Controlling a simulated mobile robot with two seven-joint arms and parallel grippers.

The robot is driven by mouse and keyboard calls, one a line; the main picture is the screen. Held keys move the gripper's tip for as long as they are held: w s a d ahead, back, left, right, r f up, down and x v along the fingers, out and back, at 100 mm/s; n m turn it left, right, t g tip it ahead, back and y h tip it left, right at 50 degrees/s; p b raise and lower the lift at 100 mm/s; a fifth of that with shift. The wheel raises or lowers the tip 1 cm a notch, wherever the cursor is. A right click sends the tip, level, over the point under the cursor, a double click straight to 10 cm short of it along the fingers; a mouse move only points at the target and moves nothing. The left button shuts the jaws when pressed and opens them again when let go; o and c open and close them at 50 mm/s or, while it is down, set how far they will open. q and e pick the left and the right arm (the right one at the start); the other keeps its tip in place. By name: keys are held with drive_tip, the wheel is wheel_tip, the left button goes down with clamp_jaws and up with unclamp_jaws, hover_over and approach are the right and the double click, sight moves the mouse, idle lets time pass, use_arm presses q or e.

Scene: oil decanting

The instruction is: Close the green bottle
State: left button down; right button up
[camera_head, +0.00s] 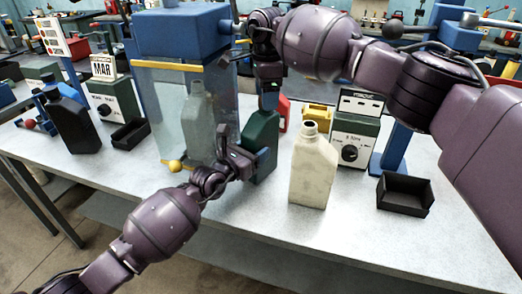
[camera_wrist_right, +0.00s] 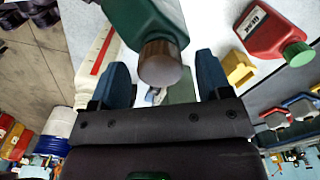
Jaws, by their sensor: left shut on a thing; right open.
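The green bottle (camera_head: 262,140) stands upright on the grey table in the head view, right of the tank. My left gripper (camera_head: 245,160) is shut on its body from the left. My right gripper (camera_head: 269,98) points down above the bottle and hides its top in the head view. In the right wrist view, the green bottle (camera_wrist_right: 143,18) has a brown cap (camera_wrist_right: 160,62) at its neck. The open fingers of my right gripper (camera_wrist_right: 165,80) stand on either side of the cap, with gaps visible.
A cream bottle (camera_head: 313,172) with an open mouth stands to the right. A blue-topped tank (camera_head: 180,32) is close on the left. The front table strip is clear.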

drive_tip(key=shift+r, duration=1.9)
drive_tip(key=shift+c, duration=0.3)
